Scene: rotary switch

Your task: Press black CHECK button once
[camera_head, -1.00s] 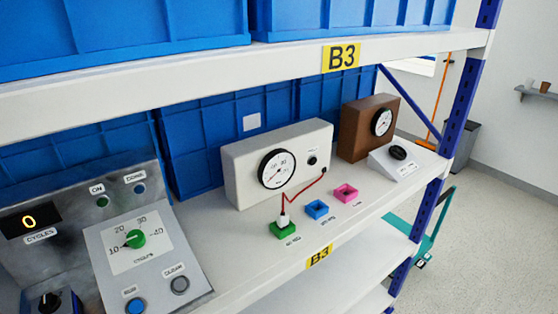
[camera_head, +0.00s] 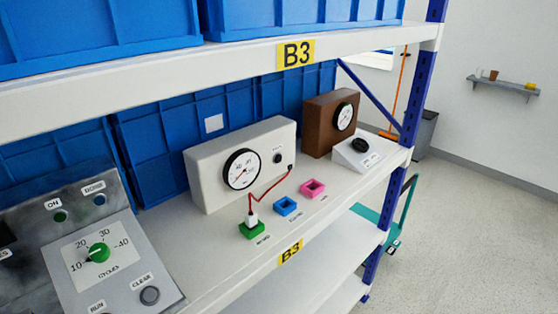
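A small round black button (camera_head: 278,158) sits on the front of a white gauge box (camera_head: 208,172), right of its dial (camera_head: 241,169). The tiny label above the button is too small to read for sure. A larger black knob (camera_head: 360,145) sits on a sloped white box (camera_head: 347,157) further right, with small lettering beside it. Neither of my grippers is in view, and nothing covers the button.
A red cable runs from the gauge box to a plug in a green socket (camera_head: 252,231). Blue (camera_head: 286,206) and pink (camera_head: 312,189) sockets stand beside it. A grey control panel (camera_head: 70,277) is at left. A brown gauge box (camera_head: 318,126) stands behind. Shelf front (camera_head: 225,270) is clear.

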